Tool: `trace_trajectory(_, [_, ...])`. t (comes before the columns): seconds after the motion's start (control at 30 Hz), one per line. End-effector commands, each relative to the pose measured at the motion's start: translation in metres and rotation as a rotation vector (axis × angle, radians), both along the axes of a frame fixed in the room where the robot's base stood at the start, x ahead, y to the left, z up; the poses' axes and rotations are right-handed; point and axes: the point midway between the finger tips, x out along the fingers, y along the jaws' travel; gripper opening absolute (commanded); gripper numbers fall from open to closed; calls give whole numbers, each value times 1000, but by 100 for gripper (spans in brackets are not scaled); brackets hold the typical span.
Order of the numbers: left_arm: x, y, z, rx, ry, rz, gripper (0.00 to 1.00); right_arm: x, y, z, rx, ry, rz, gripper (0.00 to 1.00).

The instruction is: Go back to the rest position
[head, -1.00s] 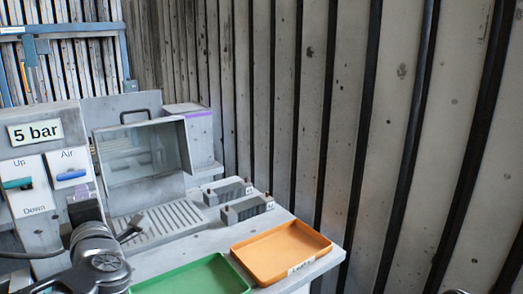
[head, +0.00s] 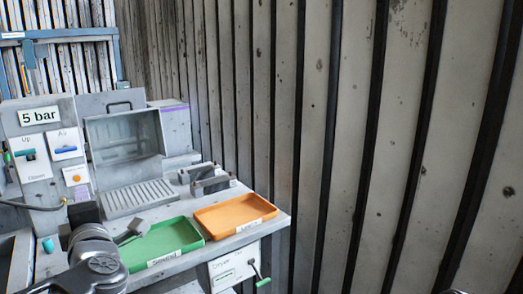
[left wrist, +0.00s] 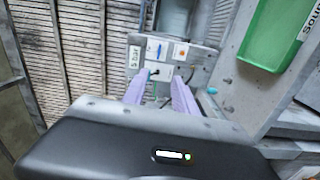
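My left gripper (head: 80,193) is at the lower left of the head view, in front of the grey control panel (head: 32,118). Its two purple fingers also show in the left wrist view (left wrist: 160,93); they are apart with nothing between them. The panel with its switches and orange button shows beyond the fingertips. My right gripper is not seen; only a dark bit of my own body shows at the bottom right edge of the head view.
The bench holds a green tray (head: 192,232), an orange tray (head: 262,204), a clear-fronted cabinet (head: 122,138) and two grey blocks (head: 212,185). A teal piece (head: 48,245) lies by my left arm. A green-handled crank (head: 262,282) sticks out in front. Ribbed wall stands right.

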Motion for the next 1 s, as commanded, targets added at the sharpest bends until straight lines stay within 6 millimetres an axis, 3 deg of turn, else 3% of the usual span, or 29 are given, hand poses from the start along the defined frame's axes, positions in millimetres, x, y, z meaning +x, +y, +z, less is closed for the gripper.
trace_trajectory(0.13, [12, -20, 3, 111, 41, -94, 34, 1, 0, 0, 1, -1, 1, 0])
trace_trajectory(0.27, [26, -39, -10, 202, 101, -175, 34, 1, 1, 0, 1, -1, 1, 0])
trace_trajectory(0.37, [38, -55, -29, 267, 160, -241, 34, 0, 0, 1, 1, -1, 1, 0])
trace_trajectory(0.57, [62, -92, -90, 402, 313, -397, 34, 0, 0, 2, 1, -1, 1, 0])
trace_trajectory(0.67, [70, -114, -135, 474, 411, -499, 34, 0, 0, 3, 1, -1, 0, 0])
trace_trajectory(0.77, [73, -142, -197, 549, 535, -634, 34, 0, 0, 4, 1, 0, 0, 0])
trace_trajectory(0.8, [70, -155, -227, 580, 595, -701, 34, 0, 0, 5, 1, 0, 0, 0])
trace_trajectory(0.87, [62, -173, -274, 622, 680, -803, 34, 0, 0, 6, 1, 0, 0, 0])
trace_trajectory(1.0, [22, -211, -377, 687, 863, -1048, 34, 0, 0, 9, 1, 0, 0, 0])
